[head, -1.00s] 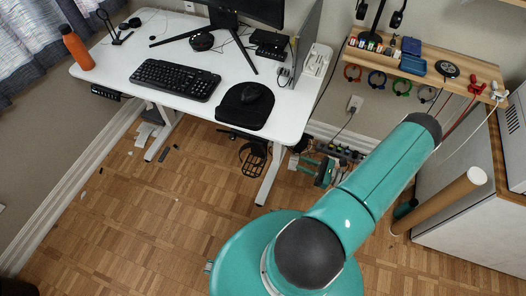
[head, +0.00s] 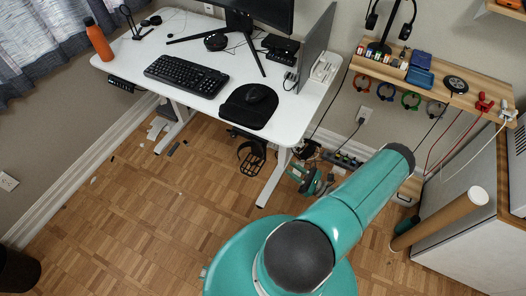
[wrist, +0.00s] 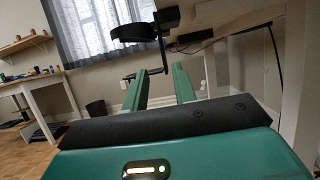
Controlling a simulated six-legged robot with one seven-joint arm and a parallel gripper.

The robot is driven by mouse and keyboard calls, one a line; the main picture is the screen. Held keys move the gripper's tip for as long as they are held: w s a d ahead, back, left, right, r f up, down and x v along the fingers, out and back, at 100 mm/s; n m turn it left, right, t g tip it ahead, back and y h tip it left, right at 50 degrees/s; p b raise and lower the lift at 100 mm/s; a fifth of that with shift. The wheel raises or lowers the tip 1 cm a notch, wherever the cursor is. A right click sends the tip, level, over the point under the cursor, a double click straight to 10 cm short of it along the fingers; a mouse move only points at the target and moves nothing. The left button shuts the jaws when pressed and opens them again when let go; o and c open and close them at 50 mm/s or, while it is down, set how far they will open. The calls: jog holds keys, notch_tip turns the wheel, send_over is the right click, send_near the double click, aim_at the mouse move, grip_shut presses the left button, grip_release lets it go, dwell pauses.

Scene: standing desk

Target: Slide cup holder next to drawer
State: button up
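The black cup holder (head: 251,158) hangs below the front edge of the white desk, left of the right desk leg. In the wrist view its ring (wrist: 132,33) is at upper middle, with a thin arm going down to a lower support. My gripper (head: 307,178) is right of that leg in the head view, partly behind my arm. In the wrist view my gripper (wrist: 161,82) has its two green fingers apart with nothing between them, below the ring. A dark unit (wrist: 195,37) sits under the desktop; I cannot tell whether it is the drawer.
The white desk (head: 190,107) carries a keyboard, a mouse on a pad and a monitor. Its right leg (head: 274,178) stands near my gripper. A power strip and cables lie behind. A cardboard tube (head: 440,218) leans at the right.

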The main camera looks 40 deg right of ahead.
notch_tip(320, 180, up, 5)
send_over(265, 159)
jog(key=shift+w+d+r+h, duration=0.1)
jog(key=shift+w+d+h, duration=0.15)
jog(key=shift+d+h, duration=0.05)
grip_shut()
